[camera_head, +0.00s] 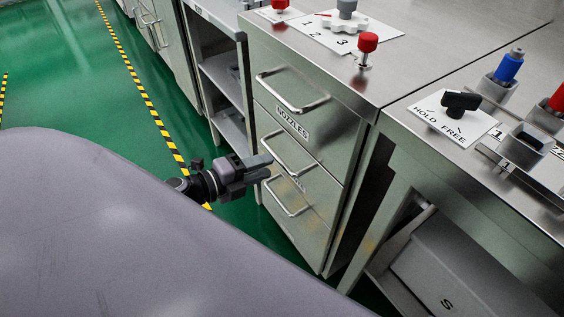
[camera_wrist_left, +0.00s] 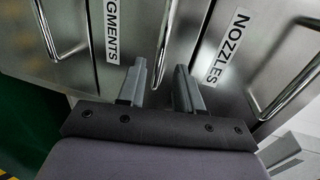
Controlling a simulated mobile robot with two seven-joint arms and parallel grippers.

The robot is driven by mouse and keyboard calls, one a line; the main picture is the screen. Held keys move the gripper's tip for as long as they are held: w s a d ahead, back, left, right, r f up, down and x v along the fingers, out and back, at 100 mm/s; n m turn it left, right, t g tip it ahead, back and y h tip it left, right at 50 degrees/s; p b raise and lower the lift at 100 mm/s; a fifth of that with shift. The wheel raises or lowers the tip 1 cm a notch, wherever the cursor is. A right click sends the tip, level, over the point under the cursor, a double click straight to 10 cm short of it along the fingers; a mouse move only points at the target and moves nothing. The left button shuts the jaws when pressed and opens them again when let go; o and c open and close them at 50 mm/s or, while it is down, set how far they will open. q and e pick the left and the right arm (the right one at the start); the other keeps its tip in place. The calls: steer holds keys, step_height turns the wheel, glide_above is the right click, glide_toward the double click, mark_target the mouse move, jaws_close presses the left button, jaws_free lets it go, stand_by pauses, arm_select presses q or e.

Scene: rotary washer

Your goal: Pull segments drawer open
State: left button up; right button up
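The segments drawer (camera_head: 318,178) is the middle drawer of a steel cabinet and looks closed in the head view. Its bar handle (camera_head: 290,168) is partly hidden by my left gripper (camera_head: 262,167). In the left wrist view, the label ending in "GMENTS" (camera_wrist_left: 112,32) is left of this handle (camera_wrist_left: 167,38). My left gripper (camera_wrist_left: 158,88) is open there, with one finger on each side of the handle's near end. Contact cannot be told. My right gripper is in neither view.
The nozzles drawer (camera_head: 335,125) is above, with its own handle (camera_head: 293,106); another drawer handle (camera_head: 287,207) is below. Open shelves (camera_head: 225,75) stand left of the cabinet. A bench with a HOLD/FREE switch (camera_head: 460,103) is at right. Green floor is clear at left.

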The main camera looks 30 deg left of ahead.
mark_target(278, 162)
arm_select(q)
steer(key=shift+x, duration=2.8)
jaws_close()
